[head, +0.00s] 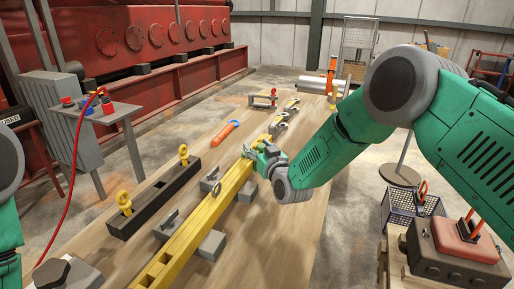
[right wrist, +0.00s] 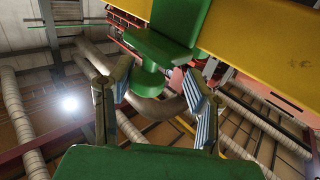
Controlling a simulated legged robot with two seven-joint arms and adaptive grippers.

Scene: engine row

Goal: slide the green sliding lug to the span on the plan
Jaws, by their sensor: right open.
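The yellow beam (head: 205,218) lies lengthwise over grey blocks on the wooden table. The green sliding lug (right wrist: 168,45) sits on the yellow beam (right wrist: 255,50) in the right wrist view, with a round knob standing out from it. My right gripper (right wrist: 157,80) is open, one finger on each side of the knob, with gaps showing. I cannot make out a plan.
A dark slotted block (head: 155,203) with yellow eyebolts (head: 124,200) stands left of the beam. An orange-handled tool (head: 224,133) and grey wrenches (head: 278,126) lie farther back. The wooden table (head: 265,240) is clear at front right. A red engine (head: 130,40) stands behind left.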

